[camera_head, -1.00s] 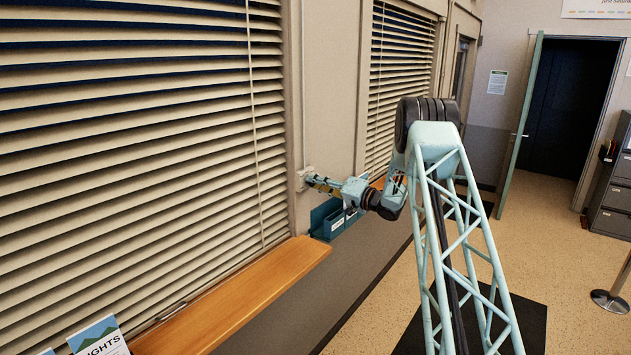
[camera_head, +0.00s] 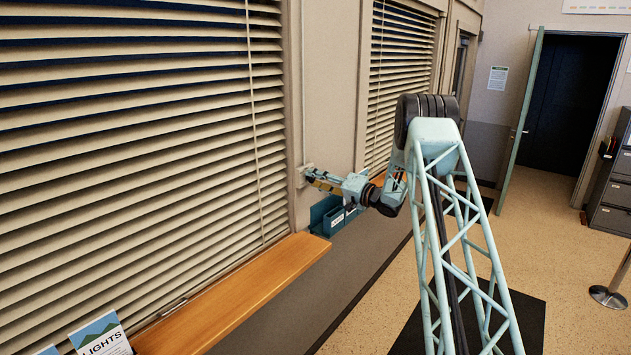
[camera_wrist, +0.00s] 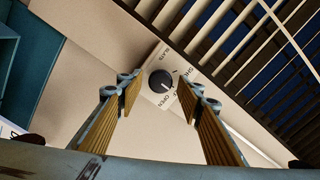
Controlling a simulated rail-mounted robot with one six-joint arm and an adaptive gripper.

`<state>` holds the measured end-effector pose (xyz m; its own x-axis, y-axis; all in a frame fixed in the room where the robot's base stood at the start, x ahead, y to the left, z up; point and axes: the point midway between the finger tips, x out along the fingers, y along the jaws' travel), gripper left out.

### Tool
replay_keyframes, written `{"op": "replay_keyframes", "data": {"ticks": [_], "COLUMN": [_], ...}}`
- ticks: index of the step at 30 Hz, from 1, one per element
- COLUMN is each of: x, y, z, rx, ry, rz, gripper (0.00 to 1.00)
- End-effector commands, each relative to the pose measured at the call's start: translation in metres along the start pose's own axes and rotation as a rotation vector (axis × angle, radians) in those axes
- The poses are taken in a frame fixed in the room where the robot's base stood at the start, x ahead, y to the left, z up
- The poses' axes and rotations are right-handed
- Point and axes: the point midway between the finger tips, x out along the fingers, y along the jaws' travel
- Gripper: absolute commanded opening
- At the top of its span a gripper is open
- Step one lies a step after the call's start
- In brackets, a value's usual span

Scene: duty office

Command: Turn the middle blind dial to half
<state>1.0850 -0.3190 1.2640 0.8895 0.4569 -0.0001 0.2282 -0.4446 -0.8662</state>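In the head view my gripper (camera_head: 318,179) is at the wall between two windows and largely hides the dial. The near blind (camera_head: 130,130) has its slats tilted with dark gaps between them.
A wooden sill (camera_head: 235,295) runs below the near blind, with leaflets (camera_head: 100,338) at its near end. A teal wall holder (camera_head: 330,218) hangs just below my gripper. Another blind (camera_head: 398,85) is farther along the wall.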

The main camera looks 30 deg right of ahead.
Motion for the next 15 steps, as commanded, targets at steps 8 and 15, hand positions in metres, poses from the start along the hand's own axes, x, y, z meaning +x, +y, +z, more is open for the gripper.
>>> {"op": "replay_keyframes", "data": {"ticks": [8,15], "x": [-0.006,-0.026], "y": [0.000,0.001], "z": [0.000,-0.001], "rx": [0.000,0.000], "ry": [0.000,0.001], "rz": [0.001,0.002], "gripper": [0.34,0.34]}}
